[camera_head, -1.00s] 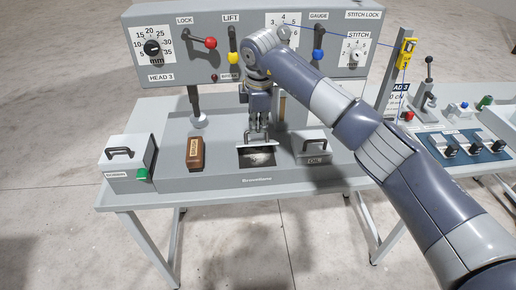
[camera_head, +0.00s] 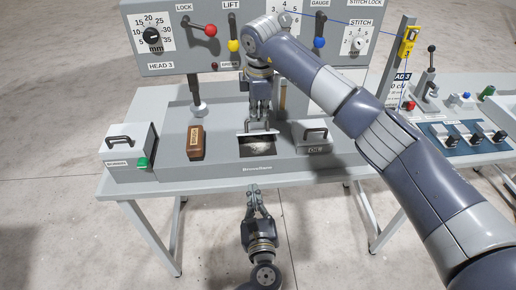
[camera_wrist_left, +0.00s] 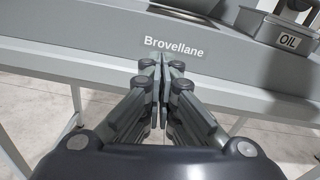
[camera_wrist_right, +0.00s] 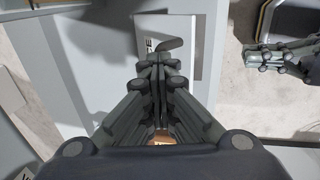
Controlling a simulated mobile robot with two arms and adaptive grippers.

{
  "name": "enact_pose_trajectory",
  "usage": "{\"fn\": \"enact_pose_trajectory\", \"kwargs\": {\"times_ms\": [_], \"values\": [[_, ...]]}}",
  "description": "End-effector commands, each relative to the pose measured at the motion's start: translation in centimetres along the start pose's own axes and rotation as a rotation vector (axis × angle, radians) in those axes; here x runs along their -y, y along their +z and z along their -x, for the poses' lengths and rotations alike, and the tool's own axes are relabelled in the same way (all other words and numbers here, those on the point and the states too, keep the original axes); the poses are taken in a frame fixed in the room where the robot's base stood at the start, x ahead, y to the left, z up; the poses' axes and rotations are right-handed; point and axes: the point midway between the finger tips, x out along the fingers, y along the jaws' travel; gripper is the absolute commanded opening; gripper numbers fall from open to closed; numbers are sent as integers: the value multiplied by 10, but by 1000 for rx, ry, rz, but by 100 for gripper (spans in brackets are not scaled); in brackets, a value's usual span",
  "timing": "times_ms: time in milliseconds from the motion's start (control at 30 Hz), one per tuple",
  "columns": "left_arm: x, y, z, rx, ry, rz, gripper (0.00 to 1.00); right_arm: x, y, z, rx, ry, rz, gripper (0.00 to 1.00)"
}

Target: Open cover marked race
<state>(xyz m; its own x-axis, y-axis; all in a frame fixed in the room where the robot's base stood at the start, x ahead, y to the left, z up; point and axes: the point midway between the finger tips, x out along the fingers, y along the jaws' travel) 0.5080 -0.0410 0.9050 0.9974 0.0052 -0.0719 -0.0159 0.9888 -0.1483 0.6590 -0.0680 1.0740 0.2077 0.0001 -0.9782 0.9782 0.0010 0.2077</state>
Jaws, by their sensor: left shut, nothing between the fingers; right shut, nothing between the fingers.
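The race cover (camera_head: 245,134) is a pale plate with a handle at the middle of the grey machine bed. It appears raised, with a dark opening (camera_head: 254,149) showing in front of it. In the right wrist view the plate (camera_wrist_right: 152,24) bears partly hidden lettering beside its handle (camera_wrist_right: 170,44). My right gripper (camera_head: 259,125) is shut and empty, its fingertips right at the handle; whether they touch cannot be told. My left gripper (camera_head: 254,189) is shut and empty in front of the table's front edge, and also shows in the left wrist view (camera_wrist_left: 163,60).
A brown block (camera_head: 195,143) sits left of the opening, and the OIL box (camera_head: 314,143) sits right of it. A grey box (camera_head: 128,146) with a green knob stands at far left. The head panel (camera_head: 170,50) with levers and dials rises behind. The floor in front is clear.

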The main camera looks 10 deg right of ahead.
Motion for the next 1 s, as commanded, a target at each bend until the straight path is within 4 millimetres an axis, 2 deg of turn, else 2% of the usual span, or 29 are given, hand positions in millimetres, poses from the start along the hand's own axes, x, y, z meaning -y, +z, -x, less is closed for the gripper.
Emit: {"fn": "enact_pose_trajectory", "kwargs": {"times_ms": [33,100,233,367,800,1000], "values": [[10,21,3,56,-11,-39,0,2,3,-10,7,-6,-5,0],[20,45,7,120,-18,-89,0,2,3,-10,7,-6,-5,0],[29,70,13,187,-20,-140,0,2,3,-10,8,-6,-5,0],[31,78,5,205,-19,-152,0,2,3,-10,8,-6,-5,0],[34,91,-68,201,-20,-150,0,2,4,-10,8,-6,-6,0],[34,93,-82,199,-19,-150,0,2,4,-10,8,-6,-6,0]]}}
